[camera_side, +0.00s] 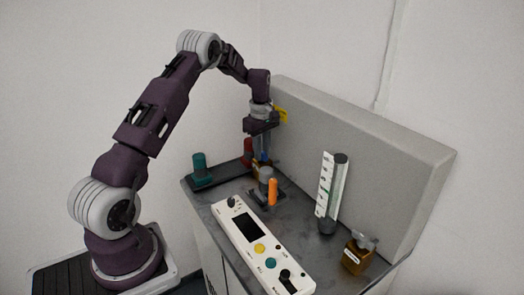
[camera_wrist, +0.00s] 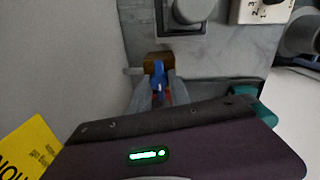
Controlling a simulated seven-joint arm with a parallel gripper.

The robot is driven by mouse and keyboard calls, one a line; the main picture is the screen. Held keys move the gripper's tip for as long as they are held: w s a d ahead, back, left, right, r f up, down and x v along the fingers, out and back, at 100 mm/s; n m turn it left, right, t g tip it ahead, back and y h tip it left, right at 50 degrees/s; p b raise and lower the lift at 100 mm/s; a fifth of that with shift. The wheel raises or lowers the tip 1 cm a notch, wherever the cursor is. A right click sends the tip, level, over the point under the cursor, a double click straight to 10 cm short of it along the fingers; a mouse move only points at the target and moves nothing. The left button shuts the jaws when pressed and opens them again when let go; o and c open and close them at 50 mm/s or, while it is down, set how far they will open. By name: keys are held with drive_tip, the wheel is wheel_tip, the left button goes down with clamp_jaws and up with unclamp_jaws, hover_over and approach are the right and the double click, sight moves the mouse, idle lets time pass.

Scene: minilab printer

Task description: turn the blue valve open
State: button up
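The blue valve (camera_wrist: 158,76) shows in the wrist view as an upright blue handle in front of a brass-brown body (camera_wrist: 160,60). In the side view only a small blue patch (camera_side: 263,157) of it shows below my gripper. My gripper (camera_wrist: 160,84) points down at it, with one grey finger on each side of the handle. I cannot tell whether the fingers touch the handle or stand slightly apart from it. In the side view my gripper (camera_side: 262,153) is low over the back of the bench, and its fingers hide most of the valve.
A teal-capped item (camera_side: 200,166) and a red one (camera_side: 247,150) stand on a dark strip. A grey fixture with an orange handle (camera_side: 272,190) is close in front. A grey wall (camera_side: 370,150) rises behind.

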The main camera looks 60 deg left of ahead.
clamp_jaws()
drive_tip(key=m, duration=0.4)
drive_tip(key=shift+r, duration=0.1)
drive_tip(key=m, duration=0.4)
drive_tip(key=shift+m, duration=0.3)
drive_tip(key=m, duration=0.4)
drive_tip(key=shift+m, duration=2.7)
drive_tip(key=shift+w, duration=0.1)
